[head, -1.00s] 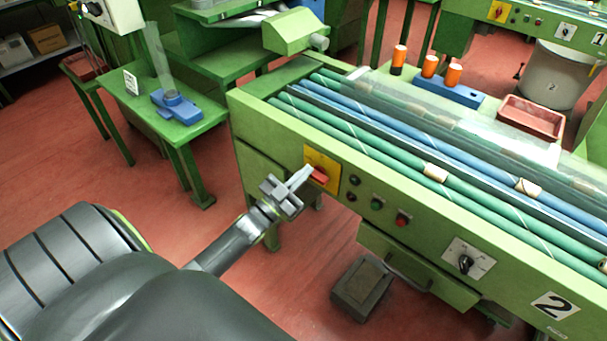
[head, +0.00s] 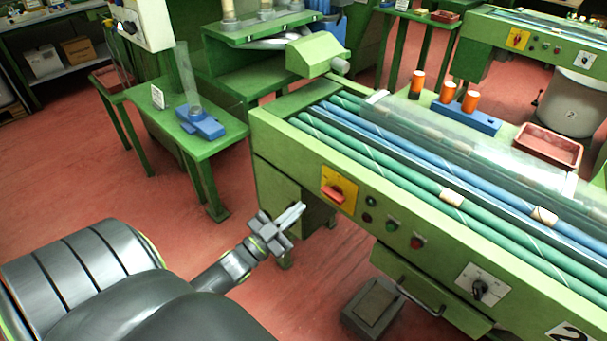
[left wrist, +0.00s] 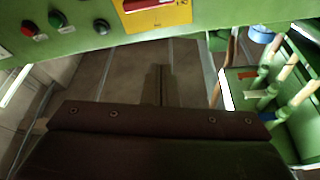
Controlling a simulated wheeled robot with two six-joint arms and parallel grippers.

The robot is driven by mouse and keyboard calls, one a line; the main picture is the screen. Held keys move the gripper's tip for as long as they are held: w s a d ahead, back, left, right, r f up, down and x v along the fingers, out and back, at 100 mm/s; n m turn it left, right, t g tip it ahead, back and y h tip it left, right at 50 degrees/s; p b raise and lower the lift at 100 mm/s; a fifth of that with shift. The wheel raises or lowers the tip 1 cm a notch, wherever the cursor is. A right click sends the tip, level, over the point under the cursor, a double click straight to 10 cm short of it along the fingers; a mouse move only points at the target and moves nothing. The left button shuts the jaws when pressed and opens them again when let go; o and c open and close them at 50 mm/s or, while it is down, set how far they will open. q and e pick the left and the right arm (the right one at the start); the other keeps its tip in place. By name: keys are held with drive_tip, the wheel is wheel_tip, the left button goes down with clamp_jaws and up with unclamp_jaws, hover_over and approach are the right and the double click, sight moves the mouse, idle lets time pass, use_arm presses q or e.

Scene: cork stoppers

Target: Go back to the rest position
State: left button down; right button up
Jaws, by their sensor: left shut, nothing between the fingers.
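My left gripper (head: 291,215) is shut and empty in the head view, in front of the green machine's front panel. It is apart from the panel, low and to the left of the red rotary switch (head: 333,195) on its yellow plate (head: 343,184). In the left wrist view the closed fingers (left wrist: 158,85) point over the floor, and the switch (left wrist: 135,4) shows at the top edge. My right gripper is not in view.
The green machine (head: 278,134) with green and blue rollers fills the right side. A grey pedal box (head: 372,306) stands on the floor below. A green side table (head: 168,122) stands at the left. Red floor (head: 90,190) between is clear.

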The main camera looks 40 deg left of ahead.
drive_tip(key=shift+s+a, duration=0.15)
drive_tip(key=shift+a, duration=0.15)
use_arm(q)
drive_tip(key=s+a+f+n+g+y, duration=0.1)
drive_tip(key=s+f+n+g+y, duration=0.2)
drive_tip(key=f, duration=0.7)
drive_tip(key=s+a+f+g+y+p, duration=0.1)
drive_tip(key=s+f+g, duration=0.3)
drive_tip(key=f, duration=0.6)
drive_tip(key=s+a+f+n+g+y, duration=0.1)
drive_tip(key=s+f+n+g+y, duration=0.2)
drive_tip(key=f, duration=0.7)
drive_tip(key=s+d+f+g, duration=0.2)
drive_tip(key=s+f+g, duration=0.1)
drive_tip(key=s, duration=0.5)
drive_tip(key=s+d+f+g+h, duration=0.1)
drive_tip(key=s+d+f+g, duration=0.2)
drive_tip(key=s+f, duration=0.3)
drive_tip(key=s+d+f+g+h+p, duration=0.1)
drive_tip(key=s+d+f+g, duration=0.2)
drive_tip(key=s, duration=0.9)
drive_tip(key=shift+d+f+g, duration=0.15)
drive_tip(key=shift+f+g, duration=0.35)
drive_tip(key=shift+f, duration=0.45)
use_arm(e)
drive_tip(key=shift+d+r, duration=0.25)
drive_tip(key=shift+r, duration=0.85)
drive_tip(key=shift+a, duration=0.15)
